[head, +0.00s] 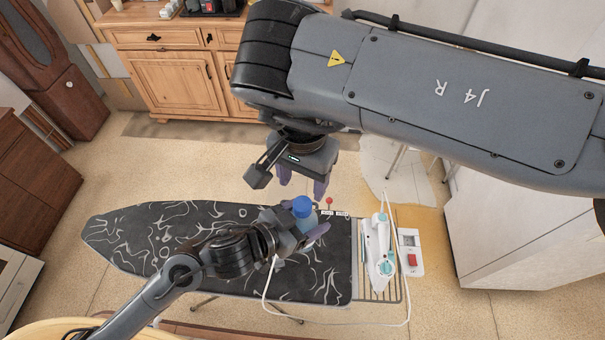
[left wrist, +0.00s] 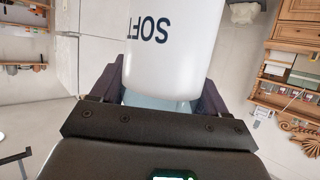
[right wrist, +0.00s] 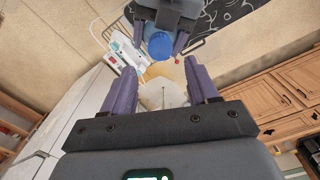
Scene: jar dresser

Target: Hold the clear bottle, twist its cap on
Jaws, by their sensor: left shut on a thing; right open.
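The clear bottle (head: 309,219) is held above the ironing board by my left gripper (head: 306,232), which is shut around its body. In the left wrist view the bottle (left wrist: 172,55) is pale, with dark upside-down "SOFT" lettering, between the purple fingers. The blue cap (head: 302,206) is at the bottle's top; the right wrist view also shows the cap (right wrist: 158,46). I cannot tell how tightly it sits. My right gripper (head: 301,181) is open and empty, fingers pointing down, above and slightly beyond the cap, apart from it.
The dark patterned ironing board (head: 140,240) lies below. An iron (head: 378,246) with a white cord rests on the wire rack at its right end, beside a white box with a red switch (head: 411,260). A wooden dresser (head: 172,84) stands at the back.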

